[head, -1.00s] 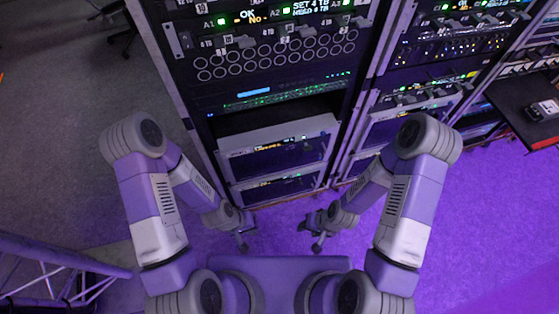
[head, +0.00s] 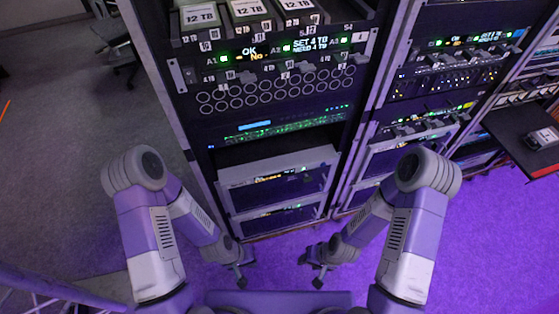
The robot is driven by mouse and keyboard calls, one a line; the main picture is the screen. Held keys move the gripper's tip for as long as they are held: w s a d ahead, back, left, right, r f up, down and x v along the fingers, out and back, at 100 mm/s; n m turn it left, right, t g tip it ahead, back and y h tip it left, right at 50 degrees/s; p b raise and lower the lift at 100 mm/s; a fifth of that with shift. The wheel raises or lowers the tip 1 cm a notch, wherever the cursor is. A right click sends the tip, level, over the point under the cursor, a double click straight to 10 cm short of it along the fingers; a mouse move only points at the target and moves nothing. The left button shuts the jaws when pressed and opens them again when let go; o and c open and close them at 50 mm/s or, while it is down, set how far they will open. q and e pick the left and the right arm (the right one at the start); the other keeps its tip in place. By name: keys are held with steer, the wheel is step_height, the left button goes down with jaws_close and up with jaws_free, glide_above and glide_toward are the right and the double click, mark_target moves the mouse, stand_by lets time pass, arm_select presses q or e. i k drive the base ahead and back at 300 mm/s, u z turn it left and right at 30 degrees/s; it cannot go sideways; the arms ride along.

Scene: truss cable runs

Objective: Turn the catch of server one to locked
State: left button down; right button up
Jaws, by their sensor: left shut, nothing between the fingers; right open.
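The near server rack (head: 166,95) stands in front of me in the head view. Its upper unit has a lit strip (head: 285,48) with labels A1, A2 and A3, the words "OK" and "No", and small grey levers below, one of them under A1 (head: 247,77). I cannot tell which unit is server one or how its catch is turned. My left gripper (head: 244,272) is shut and empty, low in front of the rack's foot. My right gripper (head: 310,271) is open and empty to its right. Both are apart from the rack.
Several 12 TB drives (head: 249,8) sit at the top of the near rack. Two pale-framed units (head: 278,165) fill its lower part. A second rack (head: 455,60) stands to the right, then a dark shelf (head: 515,125) with a small device. The purple floor (head: 460,240) is clear.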

mark_target(307, 179)
steer(key=z, duration=1.75)
steer(key=k, duration=1.15)
steer(key=u, duration=1.55)
steer(key=i, duration=1)
